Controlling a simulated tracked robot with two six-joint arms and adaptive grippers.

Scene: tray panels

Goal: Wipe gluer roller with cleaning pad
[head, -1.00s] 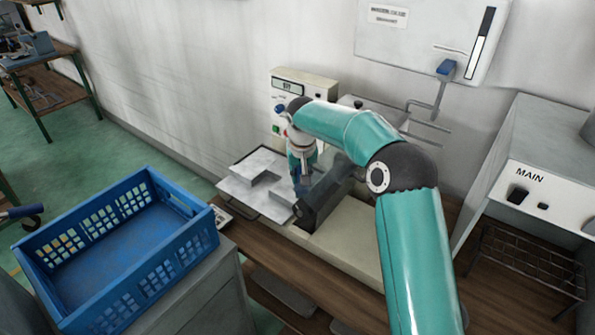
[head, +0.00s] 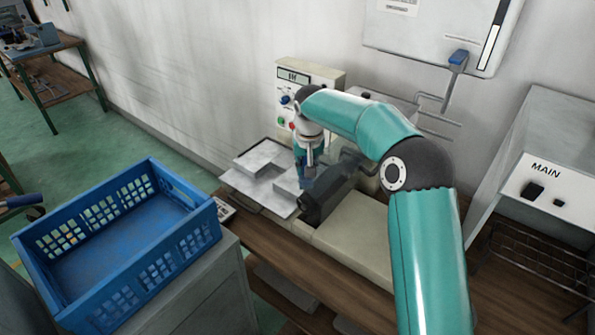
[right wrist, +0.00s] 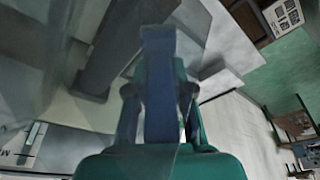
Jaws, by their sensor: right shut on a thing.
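The gluer roller (head: 328,200) is a dark grey cylinder on the cream gluing machine (head: 352,235). It also shows as a dark bar in the right wrist view (right wrist: 112,50). My right gripper (head: 307,172) is above the roller, near its front end. It is shut on the blue cleaning pad (right wrist: 160,85), which shows upright between the fingers in the right wrist view. The pad's lower end is close to the roller, but I cannot tell whether they touch. My left gripper is in neither view.
A metal plate with pale blocks (head: 240,180) lies left of the roller. A control box (head: 295,95) stands behind it. An empty blue crate (head: 190,240) sits at the left on a grey cabinet. A MAIN-labelled unit (head: 545,170) stands at the right.

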